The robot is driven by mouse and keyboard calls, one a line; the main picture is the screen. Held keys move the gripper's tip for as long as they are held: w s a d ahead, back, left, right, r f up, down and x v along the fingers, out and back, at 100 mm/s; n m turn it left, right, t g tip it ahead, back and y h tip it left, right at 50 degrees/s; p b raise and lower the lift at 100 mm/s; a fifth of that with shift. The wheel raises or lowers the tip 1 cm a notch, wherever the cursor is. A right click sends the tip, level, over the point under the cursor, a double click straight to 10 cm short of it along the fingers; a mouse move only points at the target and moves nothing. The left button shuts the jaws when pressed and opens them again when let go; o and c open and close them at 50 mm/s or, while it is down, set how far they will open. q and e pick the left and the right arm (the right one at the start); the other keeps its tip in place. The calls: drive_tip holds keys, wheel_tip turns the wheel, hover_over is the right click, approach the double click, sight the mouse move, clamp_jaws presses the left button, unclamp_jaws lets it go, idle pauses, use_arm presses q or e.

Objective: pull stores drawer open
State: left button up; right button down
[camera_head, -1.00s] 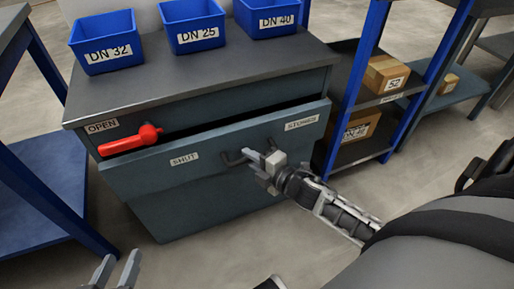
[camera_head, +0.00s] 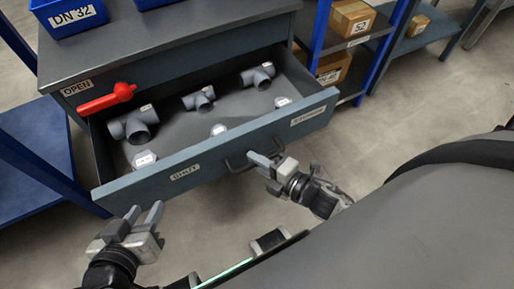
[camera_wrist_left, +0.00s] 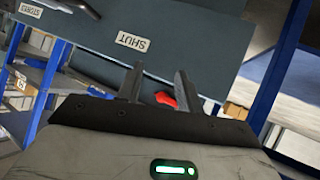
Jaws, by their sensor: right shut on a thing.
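The stores drawer (camera_head: 225,150) stands pulled out of the grey cabinet (camera_head: 180,45), with grey pipe tees (camera_head: 134,124) and several smaller fittings inside. My right gripper (camera_head: 263,163) is shut on the drawer's dark bar handle (camera_head: 238,166), at the handle's right part. My left gripper (camera_head: 140,218) is open and empty, in front of the drawer's left end and apart from it. In the left wrist view its two fingers (camera_wrist_left: 157,85) stand apart before the drawer front (camera_wrist_left: 185,40) with its SHUT label (camera_wrist_left: 132,42). A red lever (camera_head: 106,98) sits at the cabinet's left, by the OPEN label.
A blue DN 32 bin (camera_head: 70,14) stands on the cabinet top. A blue-framed shelf with cardboard boxes (camera_head: 333,67) is close at the right, and a blue bench (camera_head: 35,150) at the left. The floor (camera_head: 400,120) at the right is clear.

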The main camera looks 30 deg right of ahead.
drive_tip(key=shift+s, duration=0.25)
drive_tip(key=c, duration=1.4)
unclamp_jaws()
